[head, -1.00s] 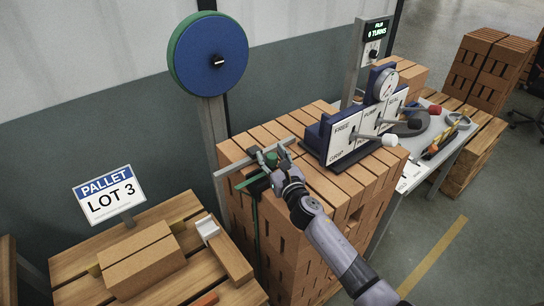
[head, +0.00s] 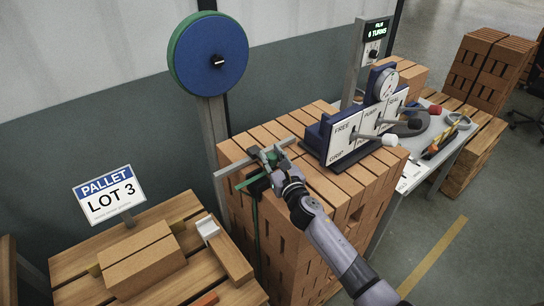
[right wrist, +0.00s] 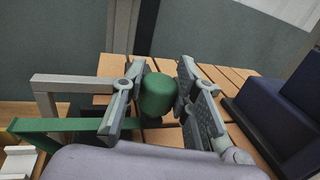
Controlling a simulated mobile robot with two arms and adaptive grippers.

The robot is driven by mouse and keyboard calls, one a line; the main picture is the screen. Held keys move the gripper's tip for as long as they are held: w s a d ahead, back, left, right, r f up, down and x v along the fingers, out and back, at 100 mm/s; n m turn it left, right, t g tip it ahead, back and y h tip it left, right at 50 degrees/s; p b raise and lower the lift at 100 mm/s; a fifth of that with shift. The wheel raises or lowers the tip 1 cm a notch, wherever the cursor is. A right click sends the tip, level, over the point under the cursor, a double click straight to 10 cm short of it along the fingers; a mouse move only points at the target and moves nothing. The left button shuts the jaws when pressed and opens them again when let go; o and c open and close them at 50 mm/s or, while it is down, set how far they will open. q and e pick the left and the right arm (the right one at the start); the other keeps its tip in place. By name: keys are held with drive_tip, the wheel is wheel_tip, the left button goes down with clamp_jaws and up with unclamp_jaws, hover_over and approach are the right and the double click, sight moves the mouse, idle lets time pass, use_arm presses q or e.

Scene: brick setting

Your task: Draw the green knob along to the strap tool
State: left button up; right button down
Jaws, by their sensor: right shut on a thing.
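The green knob (right wrist: 157,95) is a short upright cylinder, seen in the right wrist view between my right gripper's two fingers. My right gripper (head: 270,159) is shut on it above the left part of the brick stack's top. In the head view the fingers mostly hide the knob. A flat green bar (right wrist: 60,127) runs left from near the knob. The strap tool (head: 343,139) is a dark blue machine with white FREE, GRIP, PUMP and SEAL panels, levers and a gauge. It stands on the bricks, right of the gripper and apart from it. My left gripper is out of view.
The brick stack (head: 347,197) has bare top between gripper and tool. A grey bar (head: 230,171) crosses its left edge. A blue and green reel (head: 208,55) stands on a post behind. A pallet table (head: 75,270) with a LOT 3 sign (head: 110,196) is at lower left.

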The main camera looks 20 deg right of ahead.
drive_tip(key=w+d, duration=0.1)
drive_tip(key=d, duration=0.2)
drive_tip(key=w+d+b, duration=0.1)
drive_tip(key=d, duration=0.2)
drive_tip(key=w+d, duration=0.1)
drive_tip(key=d, duration=0.2)
drive_tip(key=shift+w+b, duration=0.15)
drive_tip(key=shift+b, duration=0.25)
drive_tip(key=c, duration=1.2)
unclamp_jaws()
drive_tip(key=shift+s, duration=0.2)
drive_tip(key=s, duration=0.7)
drive_tip(key=s+d, duration=0.1)
drive_tip(key=s, duration=0.3)
drive_tip(key=shift+s, duration=0.35)
